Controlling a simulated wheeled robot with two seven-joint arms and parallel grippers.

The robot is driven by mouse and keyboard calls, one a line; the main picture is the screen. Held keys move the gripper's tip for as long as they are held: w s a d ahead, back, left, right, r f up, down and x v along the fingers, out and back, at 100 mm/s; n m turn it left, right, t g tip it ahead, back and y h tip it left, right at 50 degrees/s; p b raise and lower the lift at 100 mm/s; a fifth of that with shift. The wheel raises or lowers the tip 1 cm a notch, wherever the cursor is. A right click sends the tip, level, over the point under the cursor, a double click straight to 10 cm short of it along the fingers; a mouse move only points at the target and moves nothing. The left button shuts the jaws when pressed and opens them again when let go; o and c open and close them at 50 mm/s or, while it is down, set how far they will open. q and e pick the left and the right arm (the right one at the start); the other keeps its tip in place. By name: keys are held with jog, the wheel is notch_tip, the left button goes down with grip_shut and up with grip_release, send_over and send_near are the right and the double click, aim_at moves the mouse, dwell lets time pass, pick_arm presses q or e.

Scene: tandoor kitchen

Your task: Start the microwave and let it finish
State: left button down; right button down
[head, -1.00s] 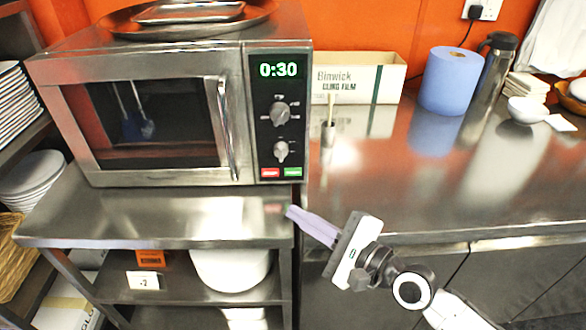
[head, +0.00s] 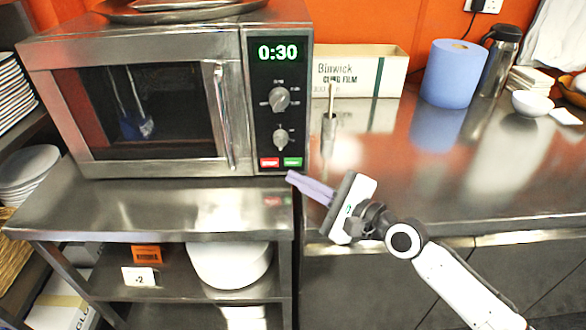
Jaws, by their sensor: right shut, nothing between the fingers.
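The microwave (head: 150,163) stands on a steel shelf unit at the left, its door shut. Its display (head: 278,52) reads 0:30 in green. Below the display are two knobs, then a red button (head: 269,162) and a green button (head: 292,162) at the bottom of the panel. My right gripper (head: 290,176) is shut and empty, with its pale purple fingers pointing up and left. Its tips show just below the green button; whether they touch the panel I cannot tell. My left gripper is not in view.
A steel counter (head: 400,190) runs to the right, with a cling film box (head: 355,78), a blue paper roll (head: 452,73), a flask (head: 499,62) and a white bowl (head: 531,103). A tray (head: 180,14) lies on the microwave. Plates (head: 28,170) are stacked at the left.

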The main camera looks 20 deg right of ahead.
aim_at(293, 162)
jog(key=shift+w+d, duration=0.2)
jog(key=shift+w, duration=0.55)
jog(key=shift+w, duration=0.1)
dwell(1.5)
jog(key=shift+w+d+b, duration=0.1)
jog(key=shift+w+b, duration=0.2)
